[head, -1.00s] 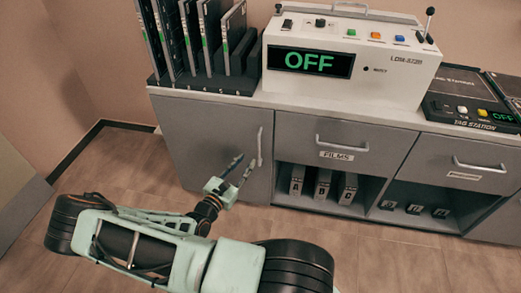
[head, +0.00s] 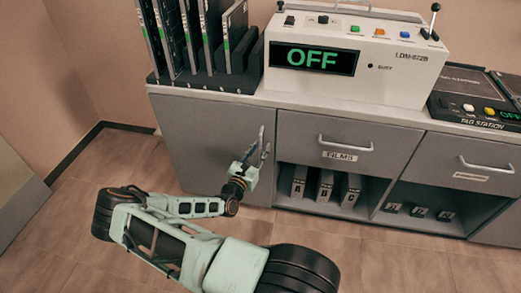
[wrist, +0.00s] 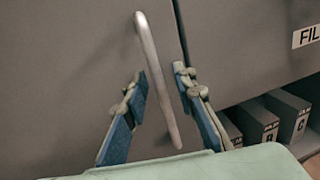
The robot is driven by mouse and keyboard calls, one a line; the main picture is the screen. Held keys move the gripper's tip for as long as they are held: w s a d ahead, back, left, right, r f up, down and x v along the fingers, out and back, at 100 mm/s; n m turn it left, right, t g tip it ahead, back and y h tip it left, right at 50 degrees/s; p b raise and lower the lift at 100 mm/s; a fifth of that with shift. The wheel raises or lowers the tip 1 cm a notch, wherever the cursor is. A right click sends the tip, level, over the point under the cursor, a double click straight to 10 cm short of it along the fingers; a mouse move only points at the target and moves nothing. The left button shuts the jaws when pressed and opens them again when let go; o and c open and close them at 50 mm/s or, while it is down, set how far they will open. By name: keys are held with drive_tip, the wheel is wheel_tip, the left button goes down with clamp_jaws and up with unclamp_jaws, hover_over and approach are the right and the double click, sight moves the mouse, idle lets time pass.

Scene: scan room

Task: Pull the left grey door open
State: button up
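The left grey door (head: 207,140) is the front of the cabinet's left end and looks closed. Its vertical bar handle sits near the door's right edge, partly hidden behind my fingers in the head view; it shows clearly in the wrist view as a pale handle (wrist: 152,70). My gripper (head: 261,145) is at the handle. In the wrist view my gripper (wrist: 160,85) is open, with one blue finger on each side of the handle's lower part. A gap shows between each finger and the bar.
Right of the door are a FILMS drawer (head: 345,142) and an open shelf with boxes (head: 325,187). A white machine (head: 345,60) reading OFF and a rack of upright panels (head: 205,85) stand on top. Floor (head: 75,215) is clear to the left.

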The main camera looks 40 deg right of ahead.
drive_tip(key=shift+w+d, duration=0.1)
drive_tip(key=shift+d, duration=0.05)
clamp_jaws()
idle(0.4)
